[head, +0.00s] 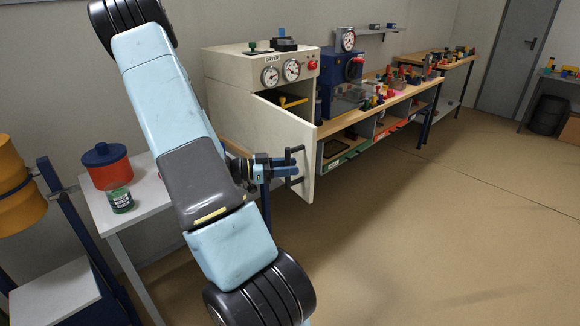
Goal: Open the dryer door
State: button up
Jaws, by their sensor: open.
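The dryer (228,64) is a cream box with two dials, a red button and a "DRYER" label, on a bench beyond my arm. Its door (272,135) stands partly open, swung out toward me, with its hinge side apparently at the left. A dark opening with a yellow item (291,101) shows behind the door. The dark door handle (294,181) is near the door's free edge. My gripper (299,165) is open at the handle, with its fingers pointing right. I cannot tell whether the fingers touch the handle or the door.
A white side table (151,204) at left holds a red pot with a blue lid (106,165) and a green-labelled can (119,201). A long wooden bench (405,91) with tools and bins runs right of the dryer. The floor at right is clear.

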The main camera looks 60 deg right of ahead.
jog(key=shift+w, duration=0.1)
jog(key=v, duration=1.3)
jog(key=shift+w+a, duration=0.25)
jog(key=shift+a, duration=0.05)
jog(key=shift+f, duration=0.1)
